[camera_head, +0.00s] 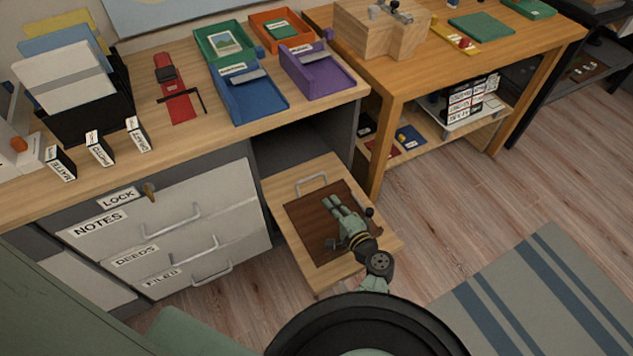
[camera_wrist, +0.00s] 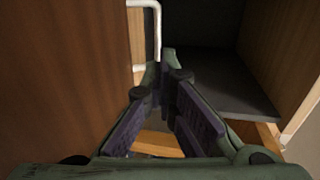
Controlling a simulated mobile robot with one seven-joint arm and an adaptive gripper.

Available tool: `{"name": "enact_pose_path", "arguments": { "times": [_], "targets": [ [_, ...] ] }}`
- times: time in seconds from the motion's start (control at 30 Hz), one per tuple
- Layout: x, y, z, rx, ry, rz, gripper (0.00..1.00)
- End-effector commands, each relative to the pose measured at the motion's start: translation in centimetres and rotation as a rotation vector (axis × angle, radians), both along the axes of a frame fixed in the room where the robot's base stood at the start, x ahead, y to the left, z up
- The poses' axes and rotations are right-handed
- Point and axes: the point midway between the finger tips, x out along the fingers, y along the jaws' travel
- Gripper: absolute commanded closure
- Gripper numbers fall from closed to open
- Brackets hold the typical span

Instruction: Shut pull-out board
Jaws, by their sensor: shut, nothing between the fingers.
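The pull-out board (camera_head: 278,190) is light wood with a dark brown inset panel (camera_head: 310,220) and a metal bar handle (camera_head: 311,184) near the desk end. In the head view it sticks out of the desk's open compartment (camera_head: 300,145). My gripper (camera_head: 338,203) is over the inset, its fingers pointing toward the desk and the handle; whether it touches the board I cannot tell. In the wrist view my gripper (camera_wrist: 168,68) is shut and empty, with the pale handle (camera_wrist: 157,25) just beyond the fingertips. My arm hides the board's near right part.
White drawers (camera_head: 180,215) with handles and labels stand left of the board. A wooden workbench (camera_head: 390,110) is on the right, its leg near the board. Trays, including a purple one (camera_head: 318,72), stand on the desk. Floor (camera_head: 450,215) is clear before a striped rug (camera_head: 545,300).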

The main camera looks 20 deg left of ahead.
Motion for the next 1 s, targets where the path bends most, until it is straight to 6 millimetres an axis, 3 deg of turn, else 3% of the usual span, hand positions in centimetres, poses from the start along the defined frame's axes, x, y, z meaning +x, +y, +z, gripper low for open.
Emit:
{"name": "enact_pose_path", "arguments": {
  "times": [0.2, 0.4, 0.63, 1.0],
  "targets": [
    [3.0, 3.9, -0.6, 0.0, -0.002, 0.004, 1.0],
    [5.0, 6.5, -1.3, -0.001, -0.002, 0.004, 1.0],
    [6.0, 7.7, -1.8, -0.002, -0.002, 0.002, 1.0],
    [6.1, 7.8, -1.8, -0.002, -0.002, 0.002, 1.0]
  ]
}}
